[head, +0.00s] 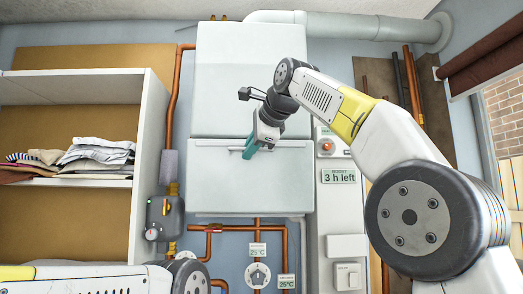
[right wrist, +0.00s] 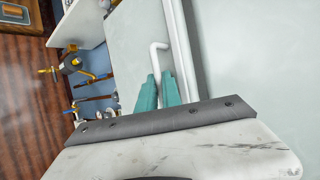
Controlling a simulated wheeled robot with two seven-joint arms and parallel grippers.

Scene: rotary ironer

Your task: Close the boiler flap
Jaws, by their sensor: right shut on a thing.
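The boiler (head: 250,75) is a large white box on the wall in the head view. Its flap (head: 240,185) is the pale lower panel, with a bar handle along its top edge. I cannot tell how far the flap stands ajar. My right gripper (head: 250,149) is at the flap's upper edge, its teal fingers pointing down. In the right wrist view the teal fingers (right wrist: 159,92) are shut on the white handle (right wrist: 159,47), whose bent end shows beyond them. Part of my left arm shows at the lower left, but its gripper is out of view.
Copper pipes and a dial (head: 258,275) are below the flap. A control panel (head: 338,178) reading "3 h left" stands to the right. A shelf with folded clothes (head: 95,152) and a grey pump (head: 163,220) are to the left.

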